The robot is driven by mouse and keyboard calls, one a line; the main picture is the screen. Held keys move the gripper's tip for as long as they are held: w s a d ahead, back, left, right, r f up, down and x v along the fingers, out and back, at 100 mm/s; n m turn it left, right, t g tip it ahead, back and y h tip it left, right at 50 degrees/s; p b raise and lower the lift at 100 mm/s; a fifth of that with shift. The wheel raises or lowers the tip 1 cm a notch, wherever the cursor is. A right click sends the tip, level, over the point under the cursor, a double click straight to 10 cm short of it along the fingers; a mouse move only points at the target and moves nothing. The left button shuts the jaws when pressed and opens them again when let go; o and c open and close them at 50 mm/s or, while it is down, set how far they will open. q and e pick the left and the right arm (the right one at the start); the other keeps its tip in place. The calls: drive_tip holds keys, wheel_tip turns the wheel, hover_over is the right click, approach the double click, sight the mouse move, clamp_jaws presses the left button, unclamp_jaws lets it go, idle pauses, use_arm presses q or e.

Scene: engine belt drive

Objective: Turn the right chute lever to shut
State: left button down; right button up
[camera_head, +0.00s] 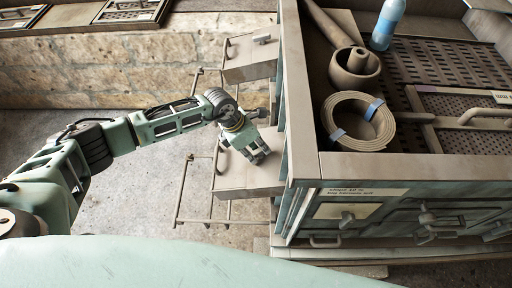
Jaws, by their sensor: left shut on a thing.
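Two box-shaped chutes stick out from the left side of the big cabinet. The far chute (250,57) carries a small grey lever (262,38) on its top. The near chute (248,180), the right one when facing the cabinet, lies below it in the picture. My left gripper (261,155) reaches over the top of the near chute, pointing down, and is shut on its lever. The lever itself is hidden by the fingers, so its angle cannot be told. My right gripper is not in view.
Thin metal rails (183,190) stand out left of the chutes. The cabinet top holds a mortar (352,80) with a pestle, a coiled belt (338,112) and a blue bottle (387,22). A stone wall (100,70) stands behind. The floor left of the rails is clear.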

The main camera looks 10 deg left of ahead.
use_arm(q)
drive_tip(key=n+p, duration=0.2)
drive_tip(key=n, duration=0.4)
drive_tip(key=shift+d+r+y, duration=0.1)
drive_tip(key=shift+r+y, duration=0.05)
drive_tip(key=shift+y, duration=0.15)
drive_tip(key=n+p, duration=0.2)
drive_tip(key=n, duration=0.4)
drive_tip(key=shift+y, duration=0.4)
drive_tip(key=c, duration=1.7)
unclamp_jaws()
drive_tip(key=shift+s, duration=0.1)
drive_tip(key=v, duration=1.1)
drive_tip(key=shift+s+r, duration=0.2)
drive_tip(key=shift+r, duration=0.15)
